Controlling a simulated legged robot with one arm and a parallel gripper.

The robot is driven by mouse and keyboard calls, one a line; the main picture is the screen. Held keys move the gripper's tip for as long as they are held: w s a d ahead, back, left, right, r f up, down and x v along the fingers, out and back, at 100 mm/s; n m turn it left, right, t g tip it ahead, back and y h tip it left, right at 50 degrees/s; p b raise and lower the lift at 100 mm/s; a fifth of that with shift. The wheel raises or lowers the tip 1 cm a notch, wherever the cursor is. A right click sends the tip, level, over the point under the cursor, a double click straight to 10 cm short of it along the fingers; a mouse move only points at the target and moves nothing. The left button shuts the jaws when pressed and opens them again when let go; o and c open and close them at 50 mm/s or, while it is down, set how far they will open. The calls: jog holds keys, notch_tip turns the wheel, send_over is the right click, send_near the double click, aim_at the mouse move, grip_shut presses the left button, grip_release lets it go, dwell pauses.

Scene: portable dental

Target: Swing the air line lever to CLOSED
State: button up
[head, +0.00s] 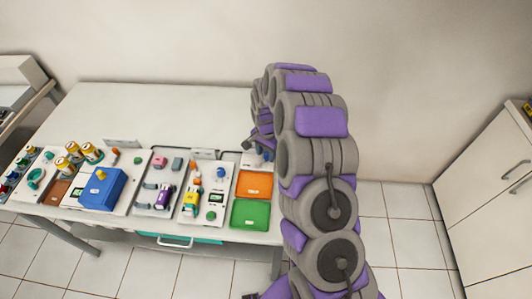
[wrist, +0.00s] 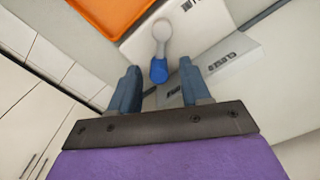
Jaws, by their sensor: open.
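The air line lever (wrist: 161,48) shows in the wrist view as a pale arm with a round pale end and a blue tip. Its blue tip lies between the two fingers of my gripper (wrist: 158,70), with a gap on either side. My gripper is open and not closed on the lever. In the head view, my arm hides most of the lever and the gripper, at the table's right end.
An orange tray (head: 255,185) and a green tray (head: 250,214) lie near the lever on the white table (head: 140,98). A blue box (head: 101,190) and several small fittings stand further left. A white cabinet (head: 490,190) stands at the right beyond open floor.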

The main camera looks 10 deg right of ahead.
grip_shut()
dwell(0.5)
jog(key=shift+w+n+p, duration=0.1)
jog(key=shift+n+p, duration=0.2)
jog(key=shift+p, duration=0.05)
jog(key=n+p, duration=0.2)
jog(key=shift+w+a+n, duration=0.3)
jog(key=shift+a+n, duration=0.05)
jog(key=shift+n, duration=0.05)
jog(key=shift+w+a+f+n+p, duration=0.1)
jog(key=shift+w+a+n+p, duration=0.15)
jog(key=shift+n+p, duration=0.5)
jog(key=shift+w+a+n+p, duration=0.15)
jog(key=shift+a+n+p, duration=0.15)
jog(key=shift+n, duration=0.85)
